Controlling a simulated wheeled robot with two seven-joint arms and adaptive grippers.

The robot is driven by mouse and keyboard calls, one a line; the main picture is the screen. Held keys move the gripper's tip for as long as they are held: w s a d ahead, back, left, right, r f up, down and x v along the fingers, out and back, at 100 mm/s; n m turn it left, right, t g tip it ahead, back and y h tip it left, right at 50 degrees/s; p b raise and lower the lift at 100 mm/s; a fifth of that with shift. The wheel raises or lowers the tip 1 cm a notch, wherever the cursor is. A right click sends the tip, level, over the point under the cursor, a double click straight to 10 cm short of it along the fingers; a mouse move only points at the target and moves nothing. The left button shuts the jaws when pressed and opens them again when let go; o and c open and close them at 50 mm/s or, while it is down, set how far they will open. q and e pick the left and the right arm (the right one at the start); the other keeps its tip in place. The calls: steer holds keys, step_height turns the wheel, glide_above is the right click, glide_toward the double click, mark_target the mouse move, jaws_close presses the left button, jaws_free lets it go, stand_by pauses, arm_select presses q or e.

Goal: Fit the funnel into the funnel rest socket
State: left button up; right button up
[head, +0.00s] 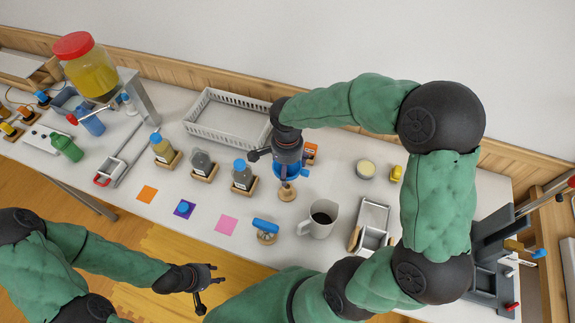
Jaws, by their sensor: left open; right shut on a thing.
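The blue funnel (291,172) is in my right gripper (287,163), which is shut on it and points down over the middle of the table. The gripper hides much of the funnel. Directly below it in the picture is a small round wooden piece (287,193), which looks like the funnel rest socket. I cannot tell whether the funnel's spout touches it or is above it. My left gripper (207,283) is open and empty, in front of the table's near edge.
A white basket (228,118) stands behind, and several bottles in wooden holders stand to the left. An orange-topped item (311,150) is close to the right gripper. Coloured squares lie at front left.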

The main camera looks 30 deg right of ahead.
mark_target(288, 175)
steer(key=shift+f+b, duration=1.3)
steer(key=shift+f, duration=0.35)
steer(key=shift+f+b, duration=1.25)
steer(key=shift+f, duration=0.1)
steer(key=o, duration=1.3)
steer(key=shift+c, duration=0.2)
steer(key=shift+r+p, duration=1.55)
steer(key=shift+r, duration=0.75)
steer(key=shift+r, duration=0.1)
step_height(288, 175, up, 12)
steer(key=shift+s+a, duration=0.1)
